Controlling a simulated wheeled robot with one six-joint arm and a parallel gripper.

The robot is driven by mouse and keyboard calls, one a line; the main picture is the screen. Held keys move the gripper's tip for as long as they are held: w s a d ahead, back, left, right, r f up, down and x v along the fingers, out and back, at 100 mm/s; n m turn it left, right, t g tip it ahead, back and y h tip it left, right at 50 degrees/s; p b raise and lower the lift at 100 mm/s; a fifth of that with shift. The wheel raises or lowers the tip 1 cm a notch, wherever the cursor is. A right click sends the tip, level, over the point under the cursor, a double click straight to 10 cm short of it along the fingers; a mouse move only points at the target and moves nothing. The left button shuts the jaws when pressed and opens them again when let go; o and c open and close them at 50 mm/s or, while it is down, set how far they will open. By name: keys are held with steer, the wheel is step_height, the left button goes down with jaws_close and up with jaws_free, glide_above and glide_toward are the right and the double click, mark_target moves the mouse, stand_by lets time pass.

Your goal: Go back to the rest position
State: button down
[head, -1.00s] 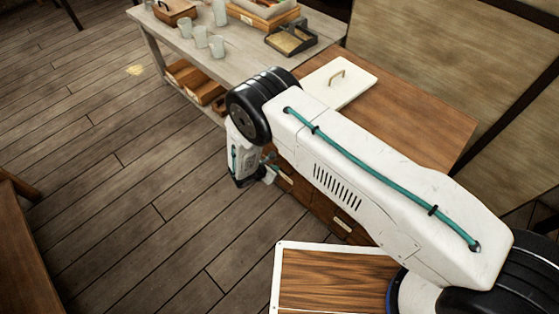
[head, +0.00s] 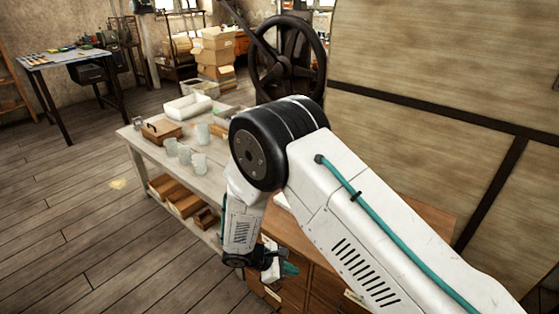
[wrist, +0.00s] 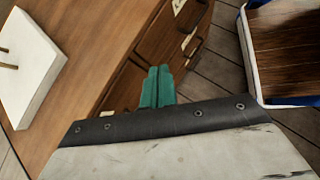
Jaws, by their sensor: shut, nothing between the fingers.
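My arm stretches from the lower right across the head view, bends at a black joint, and its forearm hangs down. My gripper (head: 290,269) is at the lower end, in front of the wooden drawer cabinet (head: 318,288). In the wrist view the two teal fingers of my gripper (wrist: 158,72) lie together with nothing between them. Behind them are the drawer fronts of the cabinet (wrist: 115,40). The gripper appears apart from the cabinet, though the exact gap is hard to tell.
A white board with a handle (wrist: 30,75) lies on the cabinet top. A grey table (head: 150,147) with several cups and a wooden box (head: 162,131) stands to the left. A black handwheel (head: 290,58) rises behind my arm.

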steer(key=s+d+r+m+g+y, duration=0.1)
steer(key=s+d+r+m+g, duration=0.2)
steer(key=r, duration=0.6)
steer(key=s+d+r+m+y, duration=0.1)
steer(key=s+d+r+m, duration=0.15)
steer(key=d+r, duration=0.45)
steer(key=s+d+r+m+g+y, duration=0.15)
steer(key=r+m, duration=0.25)
steer(key=r, duration=0.6)
steer(key=s+d+r+m+t+y, duration=0.2)
steer(key=s+d+r+m, duration=0.2)
steer(key=s+r, duration=0.5)
steer(key=s+d+r+m+t+y, duration=0.2)
steer(key=s+d+r+m+y, duration=0.1)
steer(key=s+d+r+m, duration=0.2)
steer(key=s+d+r, duration=0.2)
steer(key=s+r, duration=0.2)
steer(key=s, duration=0.1)
steer(key=shift+d+y, duration=0.3)
steer(key=shift+y, duration=0.05)
